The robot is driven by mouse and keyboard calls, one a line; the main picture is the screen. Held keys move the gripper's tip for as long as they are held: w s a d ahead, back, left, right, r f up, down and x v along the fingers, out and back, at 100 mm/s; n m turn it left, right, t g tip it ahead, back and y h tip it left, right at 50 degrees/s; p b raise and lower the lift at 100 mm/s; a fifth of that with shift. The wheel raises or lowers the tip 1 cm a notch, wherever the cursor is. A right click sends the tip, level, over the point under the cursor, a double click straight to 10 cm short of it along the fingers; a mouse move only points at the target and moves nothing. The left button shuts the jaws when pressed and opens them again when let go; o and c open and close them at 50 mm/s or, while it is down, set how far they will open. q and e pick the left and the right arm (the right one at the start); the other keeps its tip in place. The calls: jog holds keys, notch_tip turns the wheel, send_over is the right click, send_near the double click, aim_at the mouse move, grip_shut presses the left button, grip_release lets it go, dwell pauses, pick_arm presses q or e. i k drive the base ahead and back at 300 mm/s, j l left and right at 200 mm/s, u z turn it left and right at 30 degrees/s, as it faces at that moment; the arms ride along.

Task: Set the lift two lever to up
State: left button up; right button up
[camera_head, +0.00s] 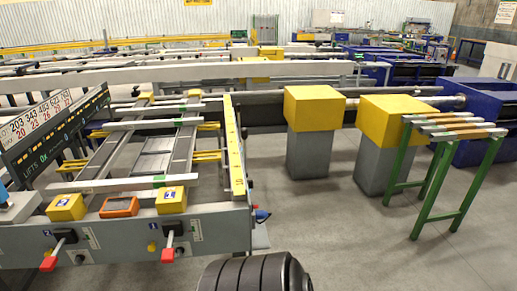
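Two levers with red grips hang on the front of a grey panel (120,240) at the lower left. The left lever (48,263) runs from a dark pivot down and to the left, with its red end low. The right lever (168,255) hangs nearly straight down from its dark pivot. Each has a small blue label beside it and a scale plate to its right.
Two yellow boxes (66,207) (171,200) and an orange device (120,206) sit above the panel. A runout table with rails extends behind. Yellow-topped grey pedestals (314,108) (396,118) and a green stand (446,185) stand right. Grey floor (350,245) lies open in front.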

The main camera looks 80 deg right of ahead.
aim_at(244, 131)
jog(key=z, duration=2.65)
jog(key=i+l+u, duration=0.15)
jog(key=i+l, duration=0.2)
jog(key=i+l+u, duration=0.1)
jog(key=i+l, duration=0.25)
jog(key=i+l+u, duration=0.15)
jog(key=i+l, duration=0.15)
jog(key=l, duration=0.2)
jog(key=i+l+u, duration=0.1)
jog(key=i+l, duration=0.25)
jog(key=i+l+u, duration=0.15)
jog(key=l, duration=0.45)
jog(key=i, duration=0.1)
